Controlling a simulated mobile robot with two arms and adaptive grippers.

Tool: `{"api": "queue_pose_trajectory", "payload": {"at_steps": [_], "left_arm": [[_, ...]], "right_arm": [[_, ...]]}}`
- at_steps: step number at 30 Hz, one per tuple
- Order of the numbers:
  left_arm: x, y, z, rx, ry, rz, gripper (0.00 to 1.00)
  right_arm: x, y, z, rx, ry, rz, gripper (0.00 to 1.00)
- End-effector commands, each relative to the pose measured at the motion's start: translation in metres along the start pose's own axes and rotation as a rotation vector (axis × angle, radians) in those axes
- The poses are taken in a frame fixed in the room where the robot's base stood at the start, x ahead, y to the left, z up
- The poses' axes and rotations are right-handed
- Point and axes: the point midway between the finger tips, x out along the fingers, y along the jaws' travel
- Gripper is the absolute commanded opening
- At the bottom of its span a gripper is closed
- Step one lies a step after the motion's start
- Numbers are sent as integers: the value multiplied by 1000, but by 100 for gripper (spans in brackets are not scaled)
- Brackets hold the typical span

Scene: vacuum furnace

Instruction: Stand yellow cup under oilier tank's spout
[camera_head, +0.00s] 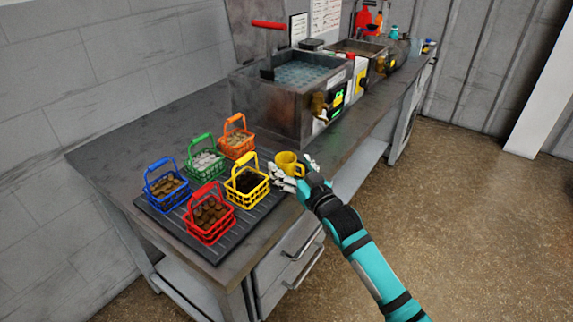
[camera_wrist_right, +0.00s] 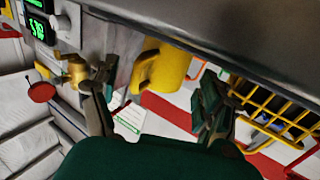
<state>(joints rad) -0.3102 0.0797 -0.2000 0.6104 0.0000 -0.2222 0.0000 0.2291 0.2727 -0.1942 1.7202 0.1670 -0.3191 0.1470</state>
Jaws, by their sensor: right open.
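The yellow cup (camera_head: 288,163) stands at the right front part of the metal bench, just behind the yellow basket. My right gripper (camera_head: 293,175) is open close beside it. In the right wrist view, the cup (camera_wrist_right: 164,70) shows between and beyond the spread fingers of the gripper (camera_wrist_right: 158,92); contact cannot be made out. The near tank (camera_head: 285,92) has bluish contents and a brass spout (camera_head: 318,103) on its front. The far tank (camera_head: 352,50) has brownish contents and a brass spout (camera_head: 390,63). Which is oilier is unclear. My left gripper is out of view.
Blue (camera_head: 167,185), green (camera_head: 204,157), orange (camera_head: 237,138), red (camera_head: 210,215) and yellow (camera_head: 246,182) baskets hold parts on a dark ribbed mat (camera_head: 178,224). A narrow bench strip (camera_head: 352,140) runs clear before the tanks. Red and other bottles stand at the far end.

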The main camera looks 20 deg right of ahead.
Motion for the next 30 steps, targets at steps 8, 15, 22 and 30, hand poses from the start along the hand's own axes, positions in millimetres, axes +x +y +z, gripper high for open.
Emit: {"api": "queue_pose_trajectory", "payload": {"at_steps": [8,15,22,30], "left_arm": [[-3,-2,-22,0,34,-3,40],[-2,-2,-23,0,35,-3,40],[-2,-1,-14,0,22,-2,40],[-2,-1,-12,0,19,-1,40]], "right_arm": [[28,-2,0,0,0,0,80],[28,-2,0,1,0,0,75],[28,-2,0,1,0,0,45],[28,-2,0,0,1,0,13]]}}
